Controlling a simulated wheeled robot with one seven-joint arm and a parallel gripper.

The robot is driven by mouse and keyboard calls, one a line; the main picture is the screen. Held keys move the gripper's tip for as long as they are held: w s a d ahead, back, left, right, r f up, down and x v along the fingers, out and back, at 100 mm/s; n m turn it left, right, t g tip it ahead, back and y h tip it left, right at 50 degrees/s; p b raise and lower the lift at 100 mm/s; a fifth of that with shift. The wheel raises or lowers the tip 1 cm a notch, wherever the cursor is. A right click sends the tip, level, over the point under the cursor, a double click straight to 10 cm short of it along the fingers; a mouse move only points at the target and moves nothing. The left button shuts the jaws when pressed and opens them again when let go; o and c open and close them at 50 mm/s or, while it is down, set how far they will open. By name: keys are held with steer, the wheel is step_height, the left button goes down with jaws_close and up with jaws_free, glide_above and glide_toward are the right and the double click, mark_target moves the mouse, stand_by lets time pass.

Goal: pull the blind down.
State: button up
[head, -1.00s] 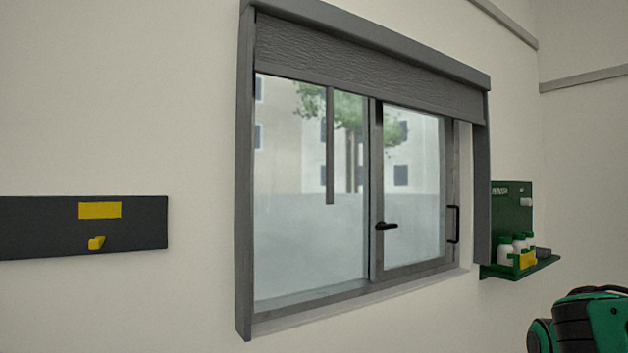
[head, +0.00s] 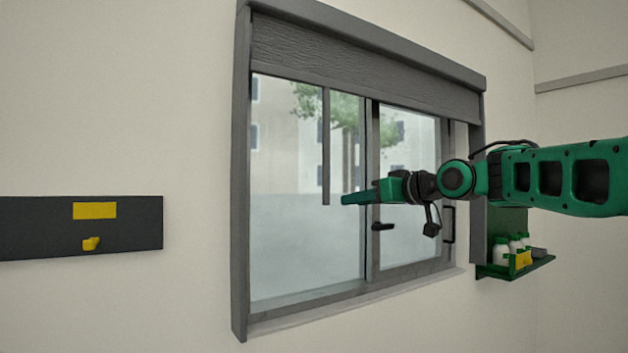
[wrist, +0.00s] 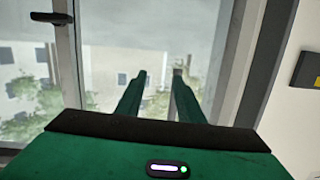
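The grey textured blind (head: 365,68) is rolled mostly up and covers only the top strip of the window. A thin grey pull strip (head: 326,145) hangs from its lower edge over the left pane. My gripper (head: 345,199) is in front of the glass, just right of the strip's lower end, pointing left. In the wrist view my gripper (wrist: 159,76) has its two green fingers apart with nothing held between them. That view looks upside down, and the end of the pull strip (wrist: 178,72) seems to show beside the right fingertip. I cannot tell whether they touch.
The sliding window has a black handle (head: 382,226) just below my gripper and a bar handle at right. A green shelf (head: 515,268) with bottles is below my arm. A dark panel (head: 80,235) with yellow parts is on the left wall.

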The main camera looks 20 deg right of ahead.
steer(key=a+r+n+t+y, duration=0.1)
steer(key=a+r+n+y, duration=0.2)
steer(key=r, duration=0.4)
steer(key=w+a+m, duration=0.1)
steer(key=w+a, duration=0.4)
steer(key=w, duration=0.4)
steer(key=shift+w+a+f, duration=0.3)
steer(key=shift+w, duration=0.1)
jaws_close()
